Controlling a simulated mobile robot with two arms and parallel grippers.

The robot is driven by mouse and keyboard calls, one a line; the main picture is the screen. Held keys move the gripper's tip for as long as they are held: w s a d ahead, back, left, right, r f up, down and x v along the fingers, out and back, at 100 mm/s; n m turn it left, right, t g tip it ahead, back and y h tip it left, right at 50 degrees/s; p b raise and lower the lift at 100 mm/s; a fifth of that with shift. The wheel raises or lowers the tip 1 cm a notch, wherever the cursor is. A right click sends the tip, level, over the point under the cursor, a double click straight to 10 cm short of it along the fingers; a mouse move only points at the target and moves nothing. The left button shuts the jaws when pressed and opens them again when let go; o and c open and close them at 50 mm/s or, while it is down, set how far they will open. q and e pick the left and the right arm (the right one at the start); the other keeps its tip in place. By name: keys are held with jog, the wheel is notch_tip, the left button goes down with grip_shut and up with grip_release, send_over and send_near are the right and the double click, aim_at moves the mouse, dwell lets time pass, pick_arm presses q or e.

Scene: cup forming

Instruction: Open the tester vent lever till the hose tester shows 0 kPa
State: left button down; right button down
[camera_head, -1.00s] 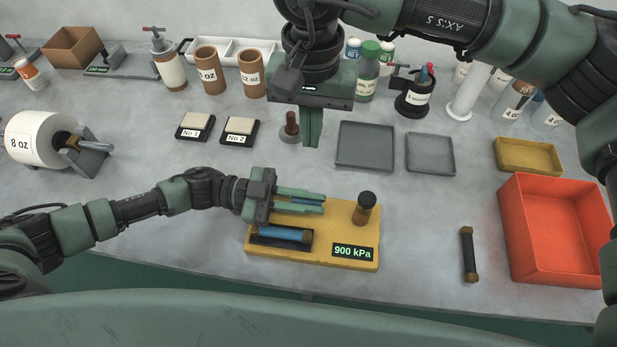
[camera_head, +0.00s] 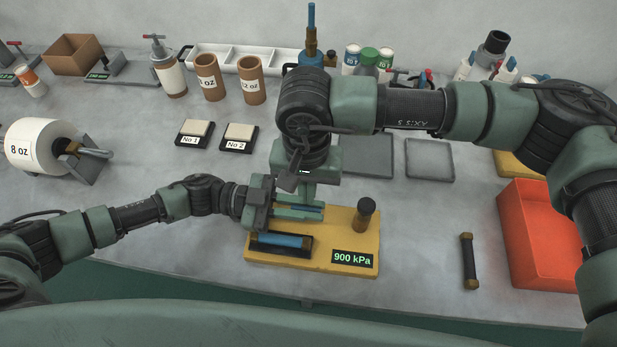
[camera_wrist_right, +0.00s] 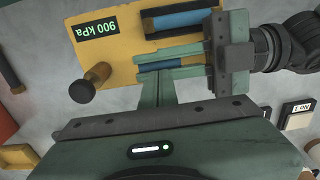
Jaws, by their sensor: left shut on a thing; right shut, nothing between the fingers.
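The yellow hose tester (camera_head: 340,226) sits at the table's front; its display (camera_head: 352,259) reads 900 kPa. A brown post with a black knob (camera_head: 365,206) stands upright on its right side; it also shows in the right wrist view (camera_wrist_right: 83,91). A blue hose with brown ends (camera_head: 283,240) lies in the dark cradle at the tester's front left. My left gripper (camera_head: 310,211) is shut on a blue bar (camera_wrist_right: 165,63) behind that hose; the fingers hide most of the bar. My right gripper (camera_head: 309,193) is shut and empty, pointing down just behind the left fingers, left of the knob.
A loose dark hose with brown ends (camera_head: 468,261) lies right of the tester. An orange bin (camera_head: 535,235) stands at the right. Grey trays (camera_head: 430,159) lie behind the tester. Sample pads (camera_head: 240,137) lie at the back left. The table between tester and bin is mostly clear.

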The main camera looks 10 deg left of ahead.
pick_arm(q)
jog(key=shift+r, duration=0.1)
pick_arm(e)
jog(key=shift+s+f, duration=0.5)
jog(key=shift+s, duration=0.25)
pick_arm(q)
jog(key=c, duration=1.5)
grip_release()
jog(key=shift+w, duration=0.1)
jog(key=shift+o, duration=0.2)
pick_arm(e)
jog(key=shift+w, duration=0.1)
pick_arm(q)
jog(key=shift+a, duration=0.1)
